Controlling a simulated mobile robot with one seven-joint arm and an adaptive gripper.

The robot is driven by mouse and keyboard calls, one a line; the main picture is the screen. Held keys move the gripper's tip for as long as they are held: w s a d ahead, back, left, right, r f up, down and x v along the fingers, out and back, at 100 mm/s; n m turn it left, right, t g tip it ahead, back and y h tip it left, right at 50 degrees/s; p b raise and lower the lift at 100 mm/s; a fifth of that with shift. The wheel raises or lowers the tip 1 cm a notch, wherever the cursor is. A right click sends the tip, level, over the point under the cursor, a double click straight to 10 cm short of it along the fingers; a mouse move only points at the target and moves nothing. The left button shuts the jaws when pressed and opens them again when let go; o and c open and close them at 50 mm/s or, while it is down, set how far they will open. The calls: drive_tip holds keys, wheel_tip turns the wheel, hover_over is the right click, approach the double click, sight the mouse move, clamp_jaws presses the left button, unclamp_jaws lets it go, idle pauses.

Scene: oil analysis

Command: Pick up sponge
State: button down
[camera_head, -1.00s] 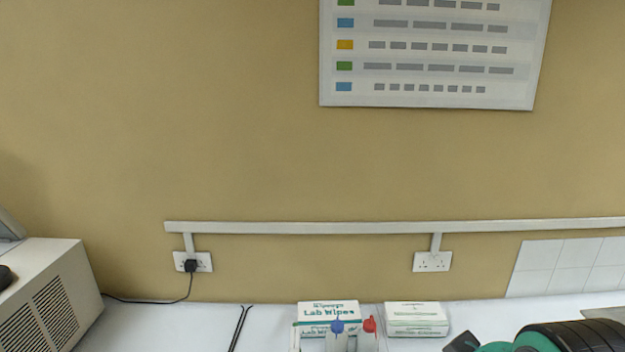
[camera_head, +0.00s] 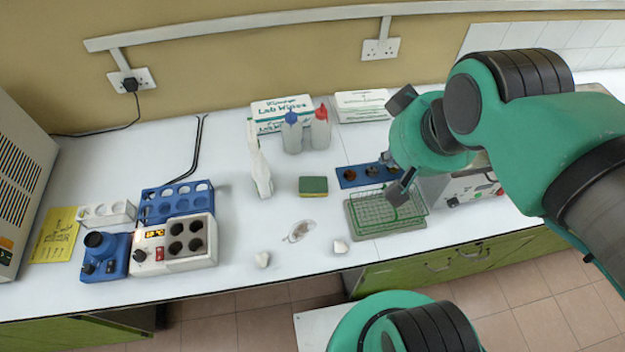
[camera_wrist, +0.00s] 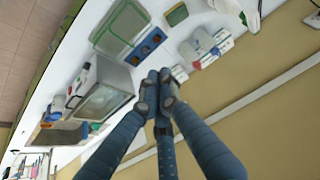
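The sponge (camera_head: 313,186) is a small block with a green top and a yellow side. It lies on the white bench, in front of the bottles in the head view. It also shows near the top of the wrist view (camera_wrist: 177,14). My gripper (camera_head: 392,160) is to the right of the sponge, above the bench and apart from it, partly hidden by my green arm. In the wrist view, its blue-grey fingers converge with their tips close together (camera_wrist: 157,80). Nothing shows held. How far open the fingers are is not clear.
A green wire rack (camera_head: 388,212) and blue vial holder (camera_head: 362,176) are right of the sponge. A white spray bottle (camera_head: 260,172) is to its left; blue-capped (camera_head: 291,135) and red-capped (camera_head: 320,130) bottles stand behind. A stained spot (camera_head: 299,231) and white crumpled pieces (camera_head: 262,260) lie in front.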

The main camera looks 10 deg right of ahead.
idle(0.4)
drive_tip(key=shift+c, duration=0.8)
unclamp_jaws()
drive_tip(key=shift+w, duration=0.1)
drive_tip(key=w+a+f+n+g+p, duration=0.1)
drive_tip(key=w+a+f+n, duration=0.1)
drive_tip(key=w+f+n, duration=0.35)
drive_tip(key=w+a+f+n+g, duration=0.2)
drive_tip(key=w, duration=0.7)
drive_tip(key=w+a+f+n+g, duration=0.1)
drive_tip(key=w+f+n, duration=0.3)
drive_tip(key=f, duration=0.5)
drive_tip(key=w+a+f+n+g+p, duration=0.1)
drive_tip(key=w+a+f+n, duration=0.3)
drive_tip(key=f, duration=0.6)
drive_tip(key=shift+w+a+g, duration=0.25)
drive_tip(key=shift+w+g, duration=0.05)
drive_tip(key=shift+w, duration=0.35)
drive_tip(key=shift+n, duration=0.25)
